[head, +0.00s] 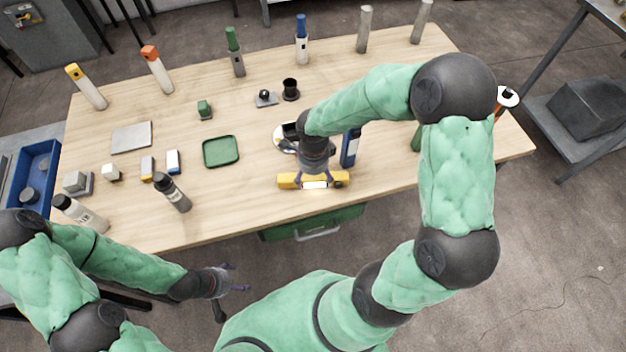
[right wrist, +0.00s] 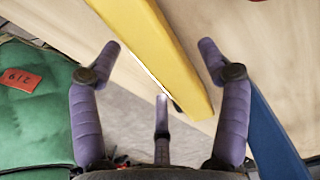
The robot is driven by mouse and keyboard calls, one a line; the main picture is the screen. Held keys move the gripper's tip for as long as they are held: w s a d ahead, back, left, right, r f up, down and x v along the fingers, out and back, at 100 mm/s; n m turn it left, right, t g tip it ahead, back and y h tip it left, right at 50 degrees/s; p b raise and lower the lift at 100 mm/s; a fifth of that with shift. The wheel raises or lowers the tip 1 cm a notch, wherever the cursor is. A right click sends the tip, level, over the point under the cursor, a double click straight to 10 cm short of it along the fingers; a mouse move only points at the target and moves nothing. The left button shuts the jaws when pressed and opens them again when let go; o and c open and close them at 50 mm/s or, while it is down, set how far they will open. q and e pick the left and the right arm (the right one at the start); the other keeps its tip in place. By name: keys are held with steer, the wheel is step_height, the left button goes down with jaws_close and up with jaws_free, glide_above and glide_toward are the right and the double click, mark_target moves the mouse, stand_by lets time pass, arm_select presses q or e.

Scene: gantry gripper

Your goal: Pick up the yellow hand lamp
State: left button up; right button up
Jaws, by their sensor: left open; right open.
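The yellow hand lamp (head: 288,181) lies on its side near the front edge of the wooden table, long axis across the head view, with a bright white strip at its middle. My right gripper (head: 314,181) is open right at the lamp's middle. In the right wrist view the yellow lamp (right wrist: 160,50) runs diagonally between the spread purple fingers of the right gripper (right wrist: 160,65); I see no clear contact. My left gripper (head: 232,279) is open and empty, off the table's front edge at lower left.
A blue bottle-like item (head: 349,148) stands just right of the right gripper; a blue edge also shows in the right wrist view (right wrist: 272,140). The table's front edge (head: 240,236) is close.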

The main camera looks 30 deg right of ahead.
steer(key=shift+f, duration=0.7)
steer(key=shift+c, duration=0.3)
steer(key=c, duration=1.4)
steer(key=shift+o, duration=0.2)
steer(key=shift+r, duration=0.2)
